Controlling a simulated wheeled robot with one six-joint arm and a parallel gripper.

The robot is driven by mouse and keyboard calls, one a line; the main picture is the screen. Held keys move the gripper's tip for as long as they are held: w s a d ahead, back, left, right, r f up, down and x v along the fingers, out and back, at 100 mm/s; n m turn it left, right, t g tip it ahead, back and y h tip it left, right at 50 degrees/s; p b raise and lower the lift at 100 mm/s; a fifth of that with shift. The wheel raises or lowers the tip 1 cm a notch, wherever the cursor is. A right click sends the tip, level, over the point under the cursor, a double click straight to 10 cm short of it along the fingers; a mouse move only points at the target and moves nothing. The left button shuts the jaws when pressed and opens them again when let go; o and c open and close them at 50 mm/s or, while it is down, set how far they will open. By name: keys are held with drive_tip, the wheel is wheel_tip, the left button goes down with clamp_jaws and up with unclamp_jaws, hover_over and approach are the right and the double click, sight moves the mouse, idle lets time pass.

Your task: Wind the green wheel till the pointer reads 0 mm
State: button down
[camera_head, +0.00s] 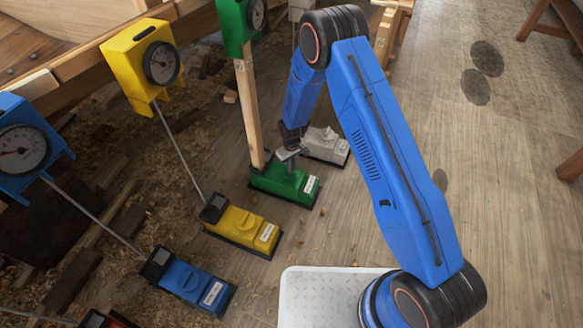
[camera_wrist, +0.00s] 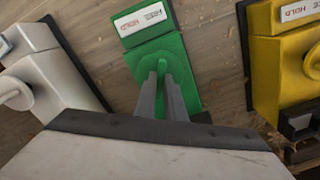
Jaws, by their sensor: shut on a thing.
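The green base unit (camera_head: 282,184) stands on the floor under a wooden post, and it fills the middle of the wrist view (camera_wrist: 159,50). Its green wheel (camera_wrist: 162,66) is a raised, narrow grip on the top face. My gripper (camera_wrist: 162,80) is shut on this wheel from above, one finger on each side; in the head view my gripper (camera_head: 289,152) hides the wheel. The green gauge housing (camera_head: 234,24) is at the top of the post. Its dial (camera_head: 257,14) is cut by the top edge and turned away, so I cannot read the pointer.
The yellow base unit (camera_head: 244,228) and blue base unit (camera_head: 192,284) stand to the left, with thin rods up to a yellow gauge (camera_head: 161,63) and blue gauge (camera_head: 22,149). A white base unit (camera_head: 325,146) stands close behind the green one. Open floor lies right.

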drive_tip(key=shift+m, duration=2)
drive_tip(key=c, duration=1.8)
unclamp_jaws()
drive_tip(key=shift+c, duration=0.2)
wheel_tip(320, 180, up, 17)
drive_tip(key=shift+r, duration=0.2)
